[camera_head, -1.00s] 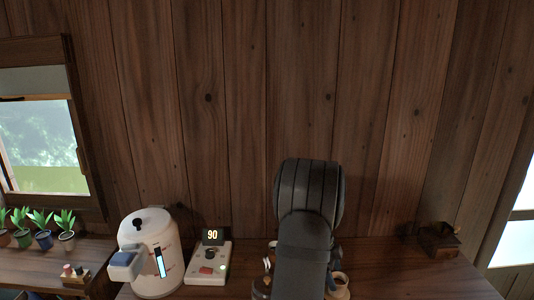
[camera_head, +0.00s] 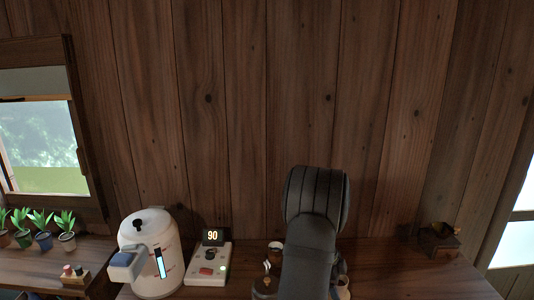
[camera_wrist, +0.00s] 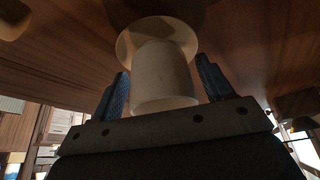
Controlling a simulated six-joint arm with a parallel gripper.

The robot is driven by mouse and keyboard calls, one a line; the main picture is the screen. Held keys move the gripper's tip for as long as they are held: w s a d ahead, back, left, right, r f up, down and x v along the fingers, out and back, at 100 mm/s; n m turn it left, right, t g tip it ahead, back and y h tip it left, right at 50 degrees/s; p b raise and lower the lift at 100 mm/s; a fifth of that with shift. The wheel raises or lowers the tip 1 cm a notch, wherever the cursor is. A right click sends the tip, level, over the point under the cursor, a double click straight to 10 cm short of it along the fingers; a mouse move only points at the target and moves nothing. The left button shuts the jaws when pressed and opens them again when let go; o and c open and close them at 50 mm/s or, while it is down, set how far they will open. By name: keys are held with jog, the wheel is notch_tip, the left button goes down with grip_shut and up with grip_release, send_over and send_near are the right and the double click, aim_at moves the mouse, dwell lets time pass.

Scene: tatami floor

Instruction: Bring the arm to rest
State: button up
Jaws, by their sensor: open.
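In the wrist view my gripper (camera_wrist: 163,82) is open, with its two blue textured fingers spread apart. A cream cylindrical cup-like thing (camera_wrist: 162,75) with a wide round rim or base shows between and beyond the fingers. I cannot tell whether a finger touches it. In the head view my dark arm rises in front of the wooden counter (camera_head: 400,276), and it hides my gripper there.
A white kettle (camera_head: 150,235) and a control box reading 90 (camera_head: 208,270) stand left of my arm. A small cup (camera_head: 275,247) and a pot with utensils (camera_head: 265,286) are close to the arm. A dark wooden box (camera_head: 439,240) sits right; the counter between is clear.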

notch_tip(320, 180, up, 4)
jog(key=shift+w+r, duration=0.1)
jog(key=shift+r, duration=0.15)
jog(key=s+d+r, duration=0.7)
jog(key=s, duration=0.2)
jog(key=w+a+f+n+t, duration=0.2)
jog(key=w+a+n+t, duration=0.2)
jog(key=w+a+n, duration=0.9)
jog(key=w+a+n+t+y, duration=0.1)
jog(key=w+a+n, duration=0.2)
jog(key=w+a, duration=0.5)
jog(key=w+a+n+t+y, duration=0.1)
jog(key=w+a+n, duration=0.1)
jog(key=w+a, duration=0.6)
jog(key=a, duration=0.5)
jog(key=shift+w+a+f+n+y, duration=0.25)
jog(key=shift+f+n+y, duration=0.15)
